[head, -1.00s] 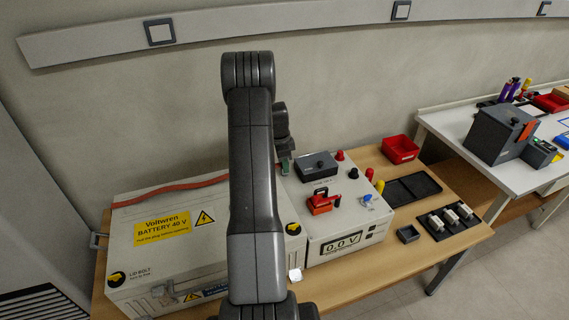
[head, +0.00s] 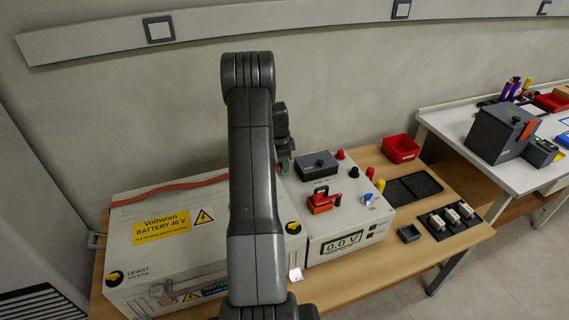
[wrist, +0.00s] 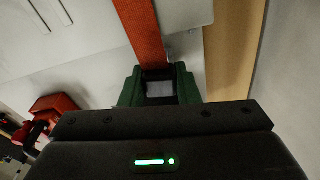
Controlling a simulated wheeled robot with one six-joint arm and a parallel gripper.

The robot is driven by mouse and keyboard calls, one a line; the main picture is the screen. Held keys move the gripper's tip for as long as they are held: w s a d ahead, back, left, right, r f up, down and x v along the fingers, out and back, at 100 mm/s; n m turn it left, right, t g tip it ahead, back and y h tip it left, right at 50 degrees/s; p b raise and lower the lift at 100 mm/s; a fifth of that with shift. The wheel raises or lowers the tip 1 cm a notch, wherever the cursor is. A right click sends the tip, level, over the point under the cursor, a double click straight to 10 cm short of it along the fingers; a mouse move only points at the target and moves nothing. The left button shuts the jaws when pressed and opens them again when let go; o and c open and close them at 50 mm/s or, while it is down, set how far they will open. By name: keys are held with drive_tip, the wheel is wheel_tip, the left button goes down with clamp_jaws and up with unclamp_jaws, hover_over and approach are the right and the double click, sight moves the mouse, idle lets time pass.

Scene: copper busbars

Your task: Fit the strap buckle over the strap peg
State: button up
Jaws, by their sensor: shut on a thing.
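The orange-red strap (head: 170,188) lies across the lid of the battery box (head: 150,240) in the head view and passes behind my arm. In the wrist view the strap (wrist: 143,30) runs down from the top edge to my gripper (wrist: 159,88). The green fingers are shut on the strap buckle (wrist: 159,72), a dark frame at the strap's end with a pale opening. In the head view my gripper (head: 285,163) is beside the back of the instrument box, and the buckle is too small to tell. I cannot make out the strap peg in either view.
The instrument box (head: 345,240) carries a dark grey block (head: 316,165), a red clamp-like part (head: 322,203) and several coloured knobs. A red bin (head: 401,149), a black tray (head: 412,188) and a fuse-like rack (head: 450,219) are to the right. The wall is behind.

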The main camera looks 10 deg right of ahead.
drive_tip(key=shift+f, duration=0.35)
drive_tip(key=o, duration=0.7)
drive_tip(key=shift+a+r+p, duration=0.2)
drive_tip(key=shift+r+p, duration=0.5)
drive_tip(key=shift+r, duration=1.15)
drive_tip(key=shift+a+r+p, duration=0.25)
drive_tip(key=shift+r+p, duration=0.4)
drive_tip(key=shift+r, duration=1.2)
drive_tip(key=shift+a+r+p, duration=0.2)
drive_tip(key=shift+r+p, duration=0.5)
drive_tip(key=shift+r, duration=1.15)
drive_tip(key=shift+f, duration=0.1)
drive_tip(key=f+b, duration=0.1)
drive_tip(key=f, duration=0.1)
drive_tip(key=f+b, duration=0.1)
drive_tip(key=f, duration=0.2)
drive_tip(key=d+f+b, duration=0.1)
drive_tip(key=f, duration=0.2)
drive_tip(key=shift+f, duration=0.1)
drive_tip(key=shift+a+b, duration=0.1)
drive_tip(key=shift+b, duration=0.25)
